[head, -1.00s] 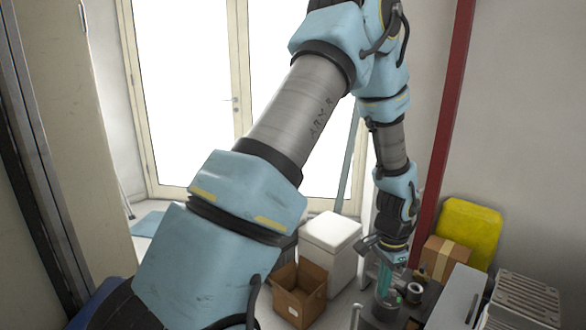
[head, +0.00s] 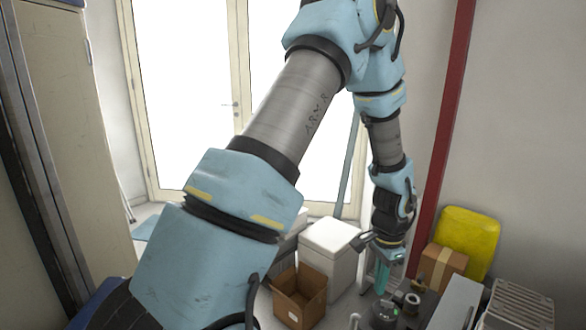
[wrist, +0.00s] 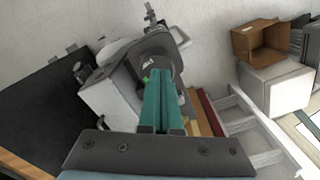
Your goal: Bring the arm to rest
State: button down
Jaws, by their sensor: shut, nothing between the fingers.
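My arm reaches from the lower left of the head view up to the top and down to the right. My gripper (head: 382,275) points down at its end, above the dark compressor equipment (head: 384,314). In the wrist view my gripper's green fingers (wrist: 162,100) are together with nothing between them. The grey and white compressor unit (wrist: 115,98) shows beyond and to the left of the fingers. The finger ends overlap its dark round top in that view, and I cannot tell the exact gap.
An open cardboard box (head: 299,296) and a white bin (head: 330,250) stand on the floor left of my gripper. A taped carton (head: 441,266) and a yellow container (head: 467,241) are at the right. A red post (head: 446,140) rises behind. A white ladder-like frame (wrist: 262,135) shows in the wrist view.

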jog(key=shift+r, duration=0.55)
jog(key=shift+a, duration=0.1)
jog(key=w+a+r+n, duration=0.2)
jog(key=a+r+n, duration=0.6)
jog(key=a, duration=0.7)
jog(key=s+a+r+n, duration=0.2)
jog(key=a+r, duration=0.1)
jog(key=a, duration=0.3)
jog(key=s+a+r+n+t, duration=0.1)
jog(key=s+a+r+n, duration=0.2)
jog(key=a, duration=0.3)
jog(key=shift+s+t, duration=0.25)
jog(key=shift+t, duration=0.05)
